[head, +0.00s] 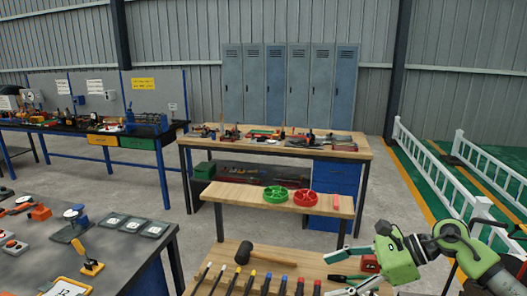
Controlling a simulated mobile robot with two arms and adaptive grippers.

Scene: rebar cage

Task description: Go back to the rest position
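My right gripper (336,273) comes in from the right at the lower right, on a green arm. Its two pale fingers point left and are spread apart, over the right end of the wooden bench (240,252). A green-handled tool (345,277) and a red object (370,264) show between the fingers; they seem to lie on the bench, with no finger clearly closed on them. My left gripper is not in view.
A mallet (243,252) and several coloured-handled tools (268,284) lie on the bench. A raised shelf (260,199) holds green (276,194) and red (305,198) reels. A dark table (120,262) stands left. White railings (430,160) stand right. Grey floor is open between the tables.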

